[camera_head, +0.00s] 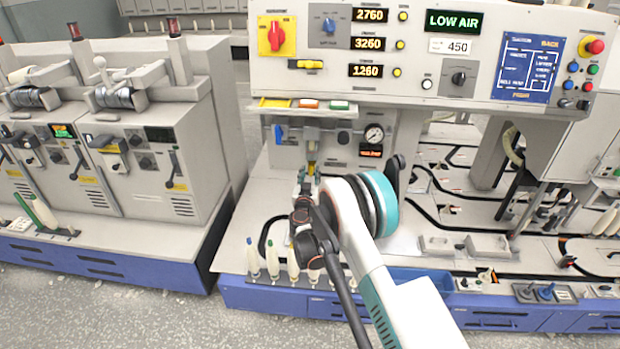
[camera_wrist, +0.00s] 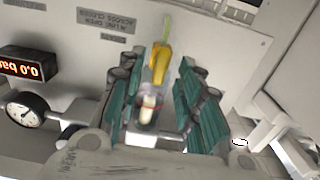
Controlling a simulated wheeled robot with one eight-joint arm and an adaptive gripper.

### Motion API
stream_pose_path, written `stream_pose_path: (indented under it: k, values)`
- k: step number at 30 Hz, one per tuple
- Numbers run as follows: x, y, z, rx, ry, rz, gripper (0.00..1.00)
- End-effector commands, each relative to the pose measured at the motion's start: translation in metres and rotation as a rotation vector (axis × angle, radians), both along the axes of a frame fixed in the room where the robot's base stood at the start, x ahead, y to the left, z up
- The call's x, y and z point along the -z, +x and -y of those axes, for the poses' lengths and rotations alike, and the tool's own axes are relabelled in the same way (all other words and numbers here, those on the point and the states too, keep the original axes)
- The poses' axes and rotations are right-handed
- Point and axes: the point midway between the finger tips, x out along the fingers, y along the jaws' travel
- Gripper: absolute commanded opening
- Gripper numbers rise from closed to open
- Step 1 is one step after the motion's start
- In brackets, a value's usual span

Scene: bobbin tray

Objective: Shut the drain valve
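The drain valve shows as a yellow lever (camera_wrist: 161,62) in the wrist view, nearly upright in the picture. A pale body with a red mark (camera_wrist: 148,110) sits below it, between my fingers. My gripper (camera_wrist: 162,75) is open, its teal-padded fingers on either side of the lever with gaps visible. I cannot tell whether either finger touches it. In the head view the yellow lever (camera_head: 311,168) is small, just above my gripper (camera_head: 306,183), and my arm hides part of the area. A plate (camera_wrist: 108,22) beside it appears to read in line open, across closed.
A round gauge (camera_head: 374,134) sits right of the valve. A red display (camera_wrist: 23,68) appears to read 0.0 bar, and the panel display (camera_head: 453,21) reads LOW AIR. The wall overhangs the valve closely.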

Motion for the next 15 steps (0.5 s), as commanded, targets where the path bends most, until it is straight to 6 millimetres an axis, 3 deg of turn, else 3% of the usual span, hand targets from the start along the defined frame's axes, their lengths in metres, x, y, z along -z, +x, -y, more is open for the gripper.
stream_pose_path:
  k: [11,15]
  values:
    - [-0.0007,0.0065,0.0003,0.0,0.0,0.0,0.33]
    - [-0.0006,0.0064,0.0003,0.0,0.0,0.0,0.05]
